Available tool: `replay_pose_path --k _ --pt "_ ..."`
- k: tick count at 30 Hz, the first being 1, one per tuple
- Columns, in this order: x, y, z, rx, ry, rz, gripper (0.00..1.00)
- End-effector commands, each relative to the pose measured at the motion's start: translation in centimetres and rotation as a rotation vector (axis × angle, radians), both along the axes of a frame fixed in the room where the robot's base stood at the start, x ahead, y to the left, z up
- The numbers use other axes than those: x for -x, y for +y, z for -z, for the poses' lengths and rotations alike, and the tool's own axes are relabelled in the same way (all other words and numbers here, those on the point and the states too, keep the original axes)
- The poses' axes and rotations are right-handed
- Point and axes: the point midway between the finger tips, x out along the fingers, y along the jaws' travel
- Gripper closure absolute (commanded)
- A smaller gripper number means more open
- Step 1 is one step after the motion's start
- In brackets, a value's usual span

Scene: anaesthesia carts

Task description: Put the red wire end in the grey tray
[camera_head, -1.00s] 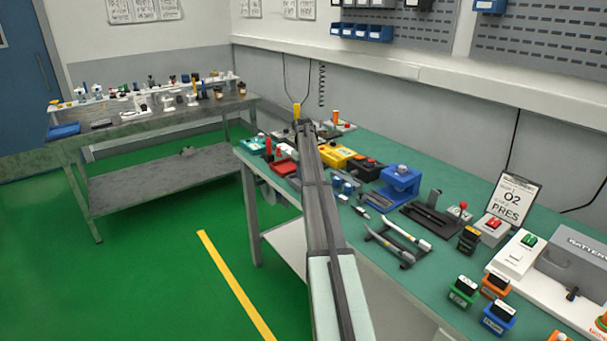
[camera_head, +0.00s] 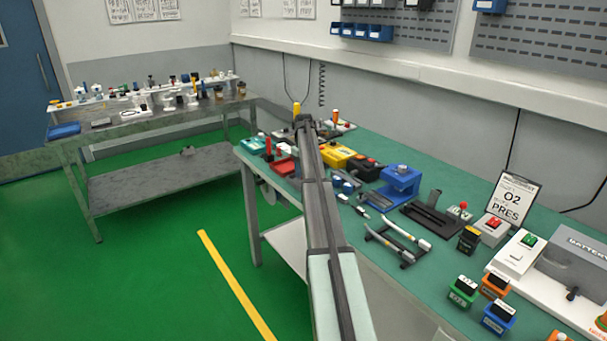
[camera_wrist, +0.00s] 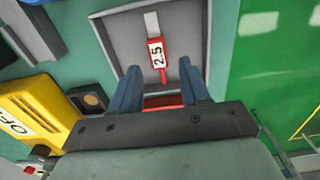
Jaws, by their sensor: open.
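The red wire end (camera_wrist: 158,53), with a "2.5" label and a pale metal strip at its far end, shows in the wrist view inside the grey tray (camera_wrist: 112,42). It appears to lie on the tray floor. My gripper (camera_wrist: 160,66) is open, its two blue fingers apart on either side of the red wire end's near part, with nothing held between them. I cannot tell the height of the fingertips above the tray. Another red patch shows low between the fingers, partly hidden by my gripper. In the head view my arm hides the grey tray.
A yellow box (camera_wrist: 32,110) marked "OFF" stands left of the tray; it also shows in the head view (camera_head: 336,157). A red tray (camera_head: 286,167) lies near the table's left edge. A blue stand (camera_head: 400,182) and other parts crowd the green table right of my arm.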

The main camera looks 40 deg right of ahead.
Motion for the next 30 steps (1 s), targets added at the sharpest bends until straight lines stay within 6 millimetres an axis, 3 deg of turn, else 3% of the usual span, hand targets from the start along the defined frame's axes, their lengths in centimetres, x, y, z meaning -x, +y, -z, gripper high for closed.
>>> replay_pose_path --k 9,15,21,30 --pt "0.0 -0.1 -6.1 0.001 -0.001 0.000 0.54" --pt "0.0 -0.1 -9.0 0.000 -0.001 0.000 0.54" --pt "0.0 -0.1 -10.3 0.000 -0.001 0.000 0.54" --pt "0.0 0.0 -10.6 0.000 0.000 0.000 0.54"
